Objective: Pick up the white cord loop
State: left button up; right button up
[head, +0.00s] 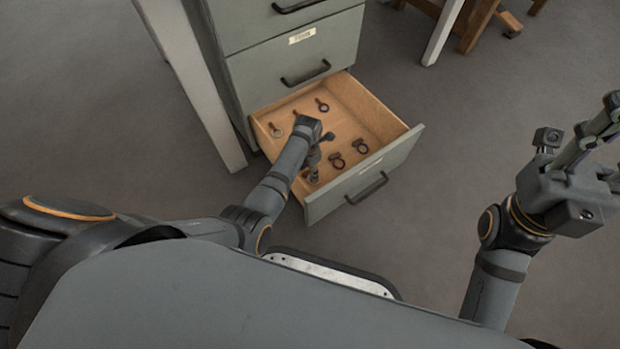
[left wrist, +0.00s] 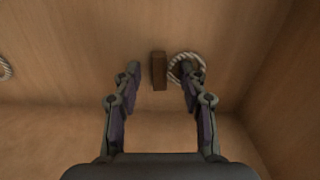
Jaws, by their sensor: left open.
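A white cord loop (left wrist: 178,67) with a brown block (left wrist: 158,71) at its left lies on the wooden drawer floor in the left wrist view. My left gripper (left wrist: 164,68) is open above it, one finger on each side of the block. The right fingertip overlaps part of the loop in the picture; I cannot tell whether they touch. In the head view my left gripper (head: 312,177) points down inside the open drawer, near its front wall, and hides what is under it. My right gripper (head: 598,150) is outside the drawer at the far right, partly cut off.
The open drawer (head: 392,160) belongs to a grey cabinet (head: 250,68). The drawer walls stand around my left gripper.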

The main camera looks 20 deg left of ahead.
aim_at(308, 171)
pick_arm(q)
jog(key=shift+r, duration=0.15)
jog(key=shift+c, duration=0.3)
grip_shut()
notch_tip(308, 171, up, 10)
jog(key=p, duration=0.7)
